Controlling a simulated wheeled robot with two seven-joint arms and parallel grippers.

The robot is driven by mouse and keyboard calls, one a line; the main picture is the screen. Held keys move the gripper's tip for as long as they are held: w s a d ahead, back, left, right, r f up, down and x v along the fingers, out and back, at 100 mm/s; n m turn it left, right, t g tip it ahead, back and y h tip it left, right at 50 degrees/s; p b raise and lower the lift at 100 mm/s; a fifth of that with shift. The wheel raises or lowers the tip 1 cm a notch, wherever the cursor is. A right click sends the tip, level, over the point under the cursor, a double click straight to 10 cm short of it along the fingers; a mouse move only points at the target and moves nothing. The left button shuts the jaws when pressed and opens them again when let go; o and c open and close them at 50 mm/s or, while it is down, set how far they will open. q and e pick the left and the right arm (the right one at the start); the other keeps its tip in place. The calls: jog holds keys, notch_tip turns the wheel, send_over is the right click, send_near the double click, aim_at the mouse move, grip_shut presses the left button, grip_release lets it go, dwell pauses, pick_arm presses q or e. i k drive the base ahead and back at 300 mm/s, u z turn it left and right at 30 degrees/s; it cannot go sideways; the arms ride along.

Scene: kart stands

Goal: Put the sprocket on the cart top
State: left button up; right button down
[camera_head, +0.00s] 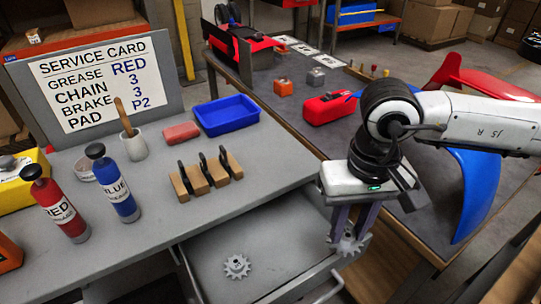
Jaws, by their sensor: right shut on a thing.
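My right gripper (350,238) points down, shut on a small grey toothed sprocket (349,245) between its fingertips. It is over the right edge of the open drawer (203,252), to the right of the cart top's front edge. I cannot tell its exact height. A second grey sprocket (237,266) lies flat on the drawer floor. The grey cart top (255,158) is behind and to the left of the gripper. My left gripper is not in view.
The cart top holds a blue tray (227,115), wooden blocks with black pads (207,177), a red block (182,132), a brush cup (133,145), and red (57,206) and blue (114,185) bottles. Its front right area is clear. A service card (95,82) stands behind.

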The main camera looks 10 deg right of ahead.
aim_at(269, 154)
jog(key=z, duration=0.05)
jog(key=k, duration=0.5)
jog(key=u, duration=0.7)
jog(key=i, duration=1.1)
jog(key=z, duration=0.65)
